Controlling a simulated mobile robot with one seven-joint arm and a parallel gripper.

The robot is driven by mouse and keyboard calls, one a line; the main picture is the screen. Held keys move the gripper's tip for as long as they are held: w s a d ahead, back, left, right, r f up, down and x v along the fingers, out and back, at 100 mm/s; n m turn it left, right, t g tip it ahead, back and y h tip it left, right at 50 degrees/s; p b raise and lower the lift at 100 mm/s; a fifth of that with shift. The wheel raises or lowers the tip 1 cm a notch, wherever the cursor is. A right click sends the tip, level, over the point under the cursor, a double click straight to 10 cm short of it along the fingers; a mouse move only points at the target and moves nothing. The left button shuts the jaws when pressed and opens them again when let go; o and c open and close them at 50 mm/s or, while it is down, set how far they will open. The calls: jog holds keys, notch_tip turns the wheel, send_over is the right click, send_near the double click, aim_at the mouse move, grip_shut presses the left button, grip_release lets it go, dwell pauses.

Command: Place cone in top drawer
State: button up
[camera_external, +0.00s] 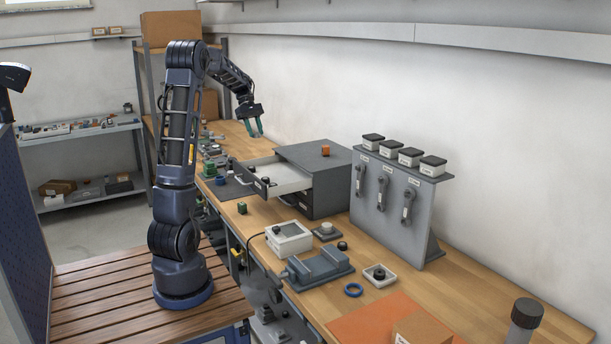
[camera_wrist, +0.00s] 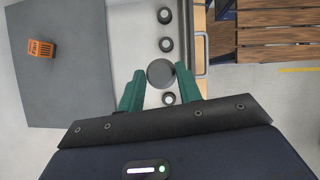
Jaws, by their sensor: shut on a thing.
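My gripper (camera_external: 257,131) is raised above the workbench, over the open top drawer (camera_external: 289,187) of a dark grey cabinet (camera_external: 325,168). In the wrist view its green fingers (camera_wrist: 160,75) are shut on a dark grey round thing (camera_wrist: 160,72), seen end-on, which I take to be the cone. The held thing is hard to make out in the external view. The white drawer floor (camera_wrist: 142,35) lies below it, with several small black round pieces (camera_wrist: 166,44) on it. The drawer handle (camera_wrist: 203,55) is at the right.
A small orange block (camera_external: 326,150) sits on the cabinet top, also seen in the wrist view (camera_wrist: 41,48). A white box (camera_external: 289,238), a grey vise (camera_external: 318,268) and a tool stand (camera_external: 398,205) are on the bench right of the cabinet. Small parts crowd the bench left of the drawer.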

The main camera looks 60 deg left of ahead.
notch_tip(320, 180, down, 18)
dwell(0.6)
jog(key=shift+f, duration=0.1)
jog(key=o, duration=0.8)
jog(key=shift+c, duration=0.2)
